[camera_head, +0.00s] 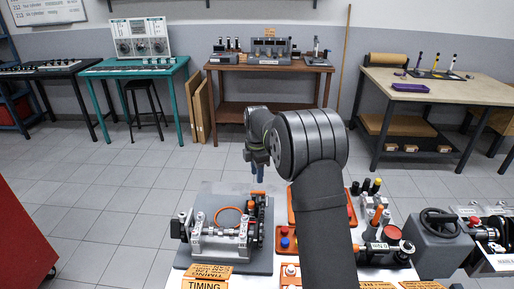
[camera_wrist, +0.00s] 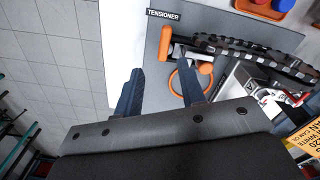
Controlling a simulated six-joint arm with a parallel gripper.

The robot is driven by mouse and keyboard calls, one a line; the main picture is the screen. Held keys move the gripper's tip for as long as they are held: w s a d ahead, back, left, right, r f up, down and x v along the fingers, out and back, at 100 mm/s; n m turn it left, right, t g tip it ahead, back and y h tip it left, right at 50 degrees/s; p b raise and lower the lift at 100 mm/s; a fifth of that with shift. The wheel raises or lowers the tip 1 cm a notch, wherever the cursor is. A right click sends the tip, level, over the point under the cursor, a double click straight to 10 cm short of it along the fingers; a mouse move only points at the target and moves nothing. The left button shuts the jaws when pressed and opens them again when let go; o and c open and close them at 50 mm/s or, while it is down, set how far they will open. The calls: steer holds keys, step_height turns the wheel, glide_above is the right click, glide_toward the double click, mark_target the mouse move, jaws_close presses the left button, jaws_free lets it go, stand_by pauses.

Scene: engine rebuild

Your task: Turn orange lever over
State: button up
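The orange lever (camera_wrist: 165,42) is a short straight orange bar beside the "TENSIONER" label (camera_wrist: 163,14) on a grey plate. In the head view a small orange piece (camera_head: 258,193), seemingly the lever, shows at the plate's back right edge. My gripper (camera_wrist: 160,88) is open and empty, with its two dark blue fingers well apart. The lever lies beyond the fingertips, not between them. In the head view my gripper (camera_head: 258,176) hangs pointing down just above the back right of the engine fixture (camera_head: 222,238). Its exact height over the lever cannot be told.
A thin orange ring (camera_wrist: 174,84) lies near the right finger. A dark chain (camera_wrist: 250,50) runs right from the lever. A tray with red and blue buttons (camera_head: 284,243) stands right of the fixture. My arm hides part of the bench. Bare plate lies left of the lever.

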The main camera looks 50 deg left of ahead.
mark_target(258, 191)
step_height(258, 191, up, 10)
stand_by(0.4)
steer(key=o, duration=0.8)
steer(key=shift+m, duration=0.4)
steer(key=f+m, duration=0.5)
steer(key=m, duration=0.2)
steer(key=f+m, duration=0.6)
steer(key=m, duration=0.1)
steer(key=f+m, duration=0.6)
steer(key=m, duration=0.1)
steer(key=shift+s+d+f+m, duration=0.15)
steer(key=shift+d+f+m, duration=0.1)
steer(key=shift+d+m, duration=0.15)
